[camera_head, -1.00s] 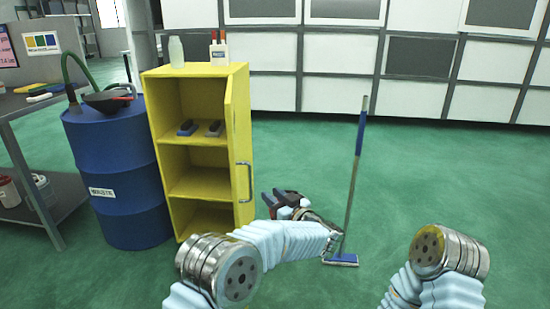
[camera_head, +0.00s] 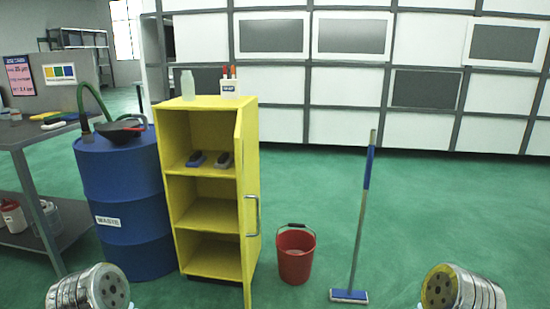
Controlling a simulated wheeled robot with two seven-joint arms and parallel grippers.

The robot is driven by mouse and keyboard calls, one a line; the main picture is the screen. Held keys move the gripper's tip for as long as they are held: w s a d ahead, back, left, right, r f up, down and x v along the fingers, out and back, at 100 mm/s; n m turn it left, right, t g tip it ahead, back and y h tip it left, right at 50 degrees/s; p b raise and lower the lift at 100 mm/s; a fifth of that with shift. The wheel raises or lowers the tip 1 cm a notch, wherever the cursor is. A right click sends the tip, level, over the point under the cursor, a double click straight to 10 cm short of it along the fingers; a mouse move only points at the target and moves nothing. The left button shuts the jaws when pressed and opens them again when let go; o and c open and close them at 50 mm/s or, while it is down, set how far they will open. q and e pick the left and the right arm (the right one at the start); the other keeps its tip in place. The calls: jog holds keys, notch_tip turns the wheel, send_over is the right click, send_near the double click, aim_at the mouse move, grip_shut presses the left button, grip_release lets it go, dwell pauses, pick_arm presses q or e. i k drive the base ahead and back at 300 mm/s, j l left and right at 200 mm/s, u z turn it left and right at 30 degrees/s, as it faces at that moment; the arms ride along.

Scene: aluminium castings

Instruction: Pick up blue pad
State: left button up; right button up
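A small blue pad (camera_head: 196,159) lies on the upper inside shelf of the open yellow cabinet (camera_head: 206,101). Next to it on the right lies a similar dark grey pad (camera_head: 223,160). The two lie side by side, apart. Neither of my grippers is in view. Only round metal joints of my arms show at the bottom left and bottom right, well away from the cabinet.
The cabinet door stands open on its right side. A blue waste drum (camera_head: 122,200) stands close at the left. A red bucket (camera_head: 295,254) and a blue-handled mop (camera_head: 357,220) stand to the right. A bottle (camera_head: 188,85) and a white holder (camera_head: 230,86) stand on top.

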aim_at(197, 159)
jog(key=i+l+u, duration=0.25)
jog(key=l+u, duration=0.25)
jog(key=l, duration=0.2)
jog(key=i+l+u, duration=0.25)
jog(key=l, duration=0.15)
jog(key=i+j+z, duration=0.15)
jog(key=j, duration=0.25)
jog(key=i+j+z, duration=0.1)
jog(key=j, duration=0.35)
jog(key=i+j+z, duration=0.15)
jog(key=j, duration=0.3)
jog(key=i+j+z, duration=0.15)
jog(key=j, duration=0.3)
